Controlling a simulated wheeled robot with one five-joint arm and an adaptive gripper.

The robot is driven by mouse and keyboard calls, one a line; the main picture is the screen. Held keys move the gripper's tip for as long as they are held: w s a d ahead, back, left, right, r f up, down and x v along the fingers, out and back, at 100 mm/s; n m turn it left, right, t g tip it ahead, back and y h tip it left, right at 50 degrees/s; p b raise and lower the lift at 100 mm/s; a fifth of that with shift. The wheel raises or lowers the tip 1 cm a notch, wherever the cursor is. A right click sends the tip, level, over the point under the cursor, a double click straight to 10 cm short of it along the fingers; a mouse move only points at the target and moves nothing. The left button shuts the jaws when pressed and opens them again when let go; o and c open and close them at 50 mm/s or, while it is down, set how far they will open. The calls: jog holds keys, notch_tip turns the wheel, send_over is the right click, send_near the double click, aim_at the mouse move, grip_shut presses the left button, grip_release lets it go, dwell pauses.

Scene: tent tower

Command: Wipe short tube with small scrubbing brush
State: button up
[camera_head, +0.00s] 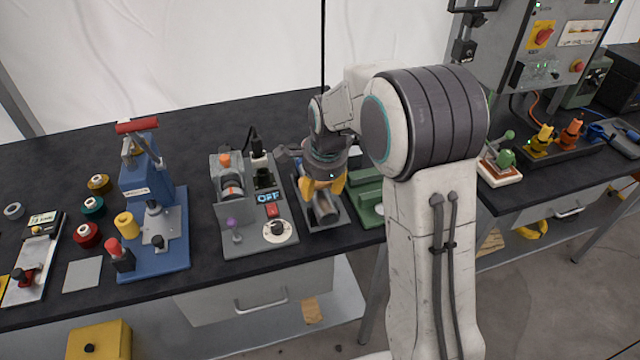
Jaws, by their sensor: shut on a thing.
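My gripper (325,186), with yellow fingers, points down over a small grey fixture (338,219) near the middle of the dark bench. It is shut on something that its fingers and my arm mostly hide. A short grey metal cylinder (326,212), which looks like the short tube, lies tilted just below the fingertips. I cannot tell whether the fingers touch it. I cannot make out the small scrubbing brush for certain.
A grey panel with an OFF display (268,197) stands close left of my gripper. A blue press (150,185) and several coloured spools are farther left. A green device (368,188) is close right, partly behind my arm. A control cabinet (545,45) stands back right.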

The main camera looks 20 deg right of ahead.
notch_tip(320, 180, up, 3)
jog(key=shift+f+p, duration=0.1)
jog(key=shift+p, duration=0.6)
jog(key=shift+w+r+p, duration=0.1)
jog(key=shift+r+p, duration=0.2)
jog(key=shift+r, duration=0.05)
jog(key=shift+r+p, duration=1.65)
jog(key=shift+r, duration=0.65)
jog(key=shift+f+b, duration=0.3)
jog(key=shift+b, duration=1.2)
